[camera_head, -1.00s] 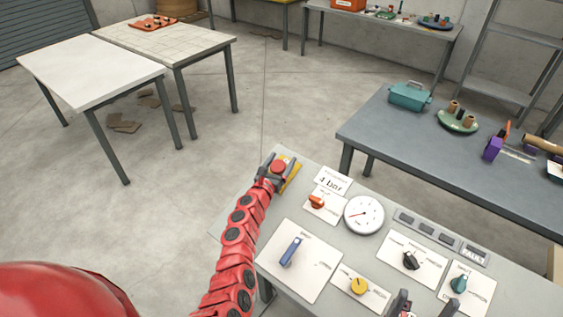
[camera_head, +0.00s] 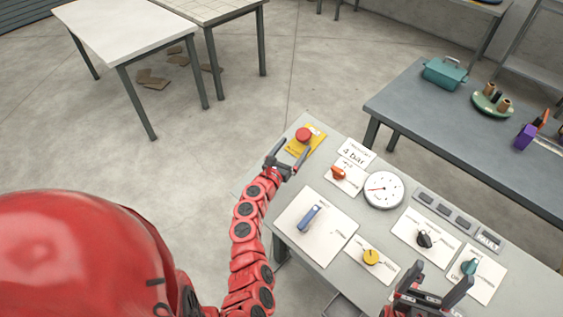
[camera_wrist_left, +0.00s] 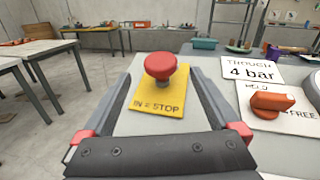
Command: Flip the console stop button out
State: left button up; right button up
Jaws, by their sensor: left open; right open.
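The red mushroom stop button (camera_head: 303,134) stands on a yellow plate (camera_head: 311,145) at the far left corner of the grey console (camera_head: 262,205). In the left wrist view the button (camera_wrist_left: 160,67) is raised on a short stem above its plate, which reads "IN = STOP". My left gripper (camera_head: 288,155) is open and empty, just short of the button, with the button ahead of and between its fingers, apart from both. My right gripper (camera_head: 441,288) is open and empty over the console's near edge, below the black and teal knobs.
The console also holds an orange knob (camera_head: 338,173) near a "4 bar" card (camera_head: 356,152), a dial gauge (camera_head: 384,189), a blue lever (camera_head: 309,217) and a yellow knob (camera_head: 371,257). A grey table (camera_head: 410,105) stands behind.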

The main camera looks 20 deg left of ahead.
pick_arm(q)
jog(key=s+b, duration=0.1)
jog(key=s, duration=0.6)
jog(key=shift+s+a, duration=0.35)
jog(key=shift+a, duration=0.05)
jog(key=shift+f, duration=0.1)
